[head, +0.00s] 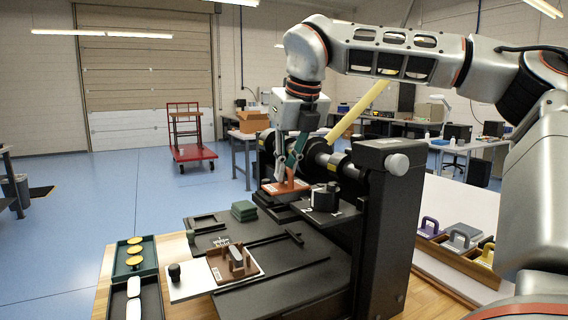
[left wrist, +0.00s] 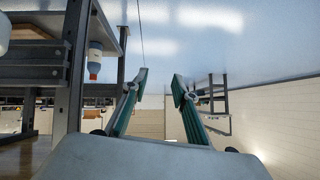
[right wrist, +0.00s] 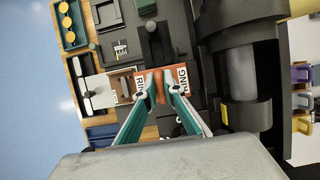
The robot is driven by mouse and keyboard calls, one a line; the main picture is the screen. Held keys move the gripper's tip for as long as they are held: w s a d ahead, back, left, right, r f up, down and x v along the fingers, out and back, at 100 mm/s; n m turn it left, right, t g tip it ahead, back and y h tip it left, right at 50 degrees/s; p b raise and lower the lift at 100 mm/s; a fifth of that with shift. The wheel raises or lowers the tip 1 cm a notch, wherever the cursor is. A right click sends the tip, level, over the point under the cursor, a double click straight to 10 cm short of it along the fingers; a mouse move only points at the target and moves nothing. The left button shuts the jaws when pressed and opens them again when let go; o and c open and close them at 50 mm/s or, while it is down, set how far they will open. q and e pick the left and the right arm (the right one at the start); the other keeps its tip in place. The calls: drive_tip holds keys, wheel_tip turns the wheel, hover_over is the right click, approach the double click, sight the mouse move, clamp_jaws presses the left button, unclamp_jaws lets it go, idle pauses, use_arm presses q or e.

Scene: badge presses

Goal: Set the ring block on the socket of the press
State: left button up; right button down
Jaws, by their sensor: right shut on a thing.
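The orange-red ring block (right wrist: 184,77), with white "RING" labels and a raised grip, is in my right gripper (right wrist: 160,88). In the head view my right gripper (head: 290,178) comes down from above and is shut on the grip of the ring block (head: 285,188). The block is over or at the back part of the black press (head: 380,210), left of a black block (head: 325,198). I cannot tell whether it touches the surface beneath, and the socket is not clearly visible. My left gripper (left wrist: 160,88) is open and empty, away from the press.
A brown block (head: 232,262) sits on a pale plate at the front of the press. Trays with yellow discs (head: 135,250) and white pieces lie left. Grey, purple and yellow handled blocks (head: 463,238) stand in a rack at right.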

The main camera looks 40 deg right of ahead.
sight(287, 186)
drive_tip(key=shift+f+b, duration=0.9)
drive_tip(key=shift+f, duration=1.55)
drive_tip(key=c, duration=2.1)
unclamp_jaws()
drive_tip(key=shift+f, duration=0.1)
drive_tip(key=v, duration=1.2)
